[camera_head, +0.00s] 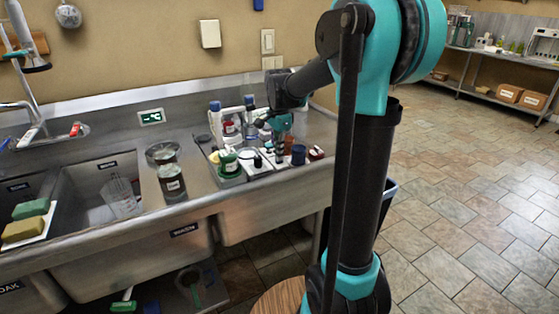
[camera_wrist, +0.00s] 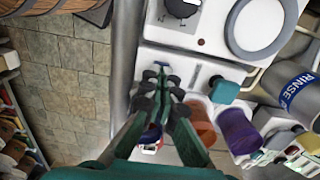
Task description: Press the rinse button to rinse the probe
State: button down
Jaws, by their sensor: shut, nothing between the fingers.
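My gripper (camera_wrist: 160,72) is shut and empty in the wrist view, its fingertips together over the edge of a white panel (camera_wrist: 175,60). In the head view my gripper (camera_head: 280,135) is small, low over the items at the right end of the counter. A silver container lettered RINSE (camera_wrist: 300,88) lies at the right of the wrist view, apart from my fingers. A teal square piece (camera_wrist: 225,92) is right of my fingertips; I cannot tell whether it is the rinse button. No probe can be made out clearly.
A white unit with a black knob (camera_wrist: 182,8), small red spot (camera_wrist: 201,42) and round grey plate (camera_wrist: 258,22) is beyond my fingers. An orange cup (camera_wrist: 201,128) and purple cup (camera_wrist: 236,130) stand close right. Bottles (camera_head: 216,120) crowd the metal counter (camera_head: 110,130).

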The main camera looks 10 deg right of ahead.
jog(key=shift+f, duration=0.25)
jog(key=shift+r, duration=3)
